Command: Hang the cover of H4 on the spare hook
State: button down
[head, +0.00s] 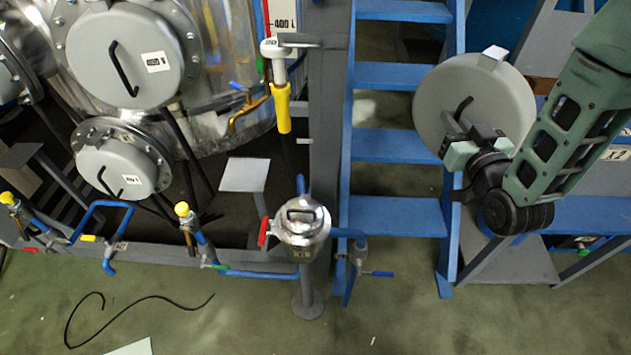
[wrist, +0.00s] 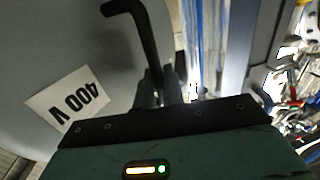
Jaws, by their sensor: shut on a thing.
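A round grey cover (head: 432,100) is in the air at the right in the head view, in front of blue stairs. It has a bent black handle and a white tag on its rim. In the wrist view the cover (wrist: 55,45) fills the left side, with its handle (wrist: 143,35) and an upside-down label reading "400 V" (wrist: 68,98). My gripper (head: 462,128) is shut on the cover's handle; its fingers (wrist: 165,90) show at the handle's lower end in the wrist view. I cannot make out an H4 mark or the spare hook.
A steel vessel (head: 222,100) at the left carries a large grey cover (head: 100,72) and a smaller one (head: 110,170). Blue stairs (head: 395,145) stand behind the held cover. A metal canister (head: 302,228) on a post stands at the middle. The green floor in front is mostly clear.

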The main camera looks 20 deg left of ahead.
jog(key=s+a+r+n+g+y+b, duration=0.2)
jog(key=s+a+n+g+y+b, duration=0.3)
jog(key=s+a, duration=1.9)
jog(key=n+g+y, duration=0.4)
jog(key=g, duration=0.1)
jog(key=shift+r, duration=0.4)
jog(key=shift+d+f+b, duration=0.1)
jog(key=shift+b, duration=0.55)
jog(key=w+a+f+b, duration=0.1)
jog(key=w+b, duration=0.1)
jog(key=w, duration=0.5)
jog(key=w+a+f+b, duration=0.1)
jog(key=w+a, duration=0.1)
jog(key=w, duration=0.6)
jog(key=shift+w+a+f+b, duration=0.2)
jog(key=shift+a+f+b, duration=0.1)
jog(key=shift+b, duration=0.1)
